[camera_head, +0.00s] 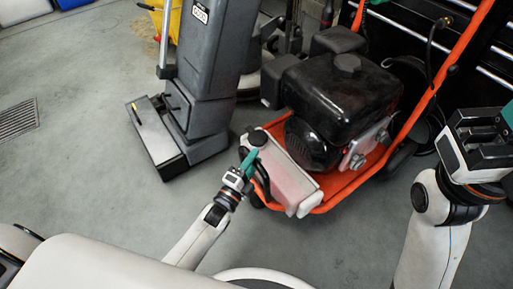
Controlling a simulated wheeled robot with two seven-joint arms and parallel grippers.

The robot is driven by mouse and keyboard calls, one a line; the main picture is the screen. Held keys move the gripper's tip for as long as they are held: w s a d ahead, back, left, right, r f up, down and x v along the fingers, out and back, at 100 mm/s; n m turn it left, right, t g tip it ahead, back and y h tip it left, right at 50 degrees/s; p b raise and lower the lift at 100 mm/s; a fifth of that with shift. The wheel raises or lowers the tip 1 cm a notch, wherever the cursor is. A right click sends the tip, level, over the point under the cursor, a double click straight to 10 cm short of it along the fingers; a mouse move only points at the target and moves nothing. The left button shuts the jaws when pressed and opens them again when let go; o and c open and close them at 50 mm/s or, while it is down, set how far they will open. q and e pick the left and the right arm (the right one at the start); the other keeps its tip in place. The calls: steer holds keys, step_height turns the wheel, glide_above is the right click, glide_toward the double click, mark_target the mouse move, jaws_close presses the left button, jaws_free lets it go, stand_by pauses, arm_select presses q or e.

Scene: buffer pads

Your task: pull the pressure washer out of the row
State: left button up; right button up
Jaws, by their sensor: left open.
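The pressure washer (341,95) has an orange tubular frame, a black engine and tank, and a pale, reddish box at its front. It stands on the floor in the middle right. An orange handle bar rises from it to the upper right. My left gripper (249,160), with teal fingertips, is open at the washer's front left corner, beside the pale box. I cannot tell if it touches. My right gripper (507,117) is at the right edge, away from the washer's body and partly cut off; its jaw opening is not clear.
A grey upright floor machine (201,75) stands close on the washer's left. A yellow bucket (166,20) is behind it. A black drawer cabinet (480,45) is behind the washer on the right. The floor in front is clear, and a drain grate (18,119) lies far left.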

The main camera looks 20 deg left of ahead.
arm_select(q)
steer(key=shift+w+d, duration=0.1)
steer(key=shift+w, duration=0.15)
jaws_close()
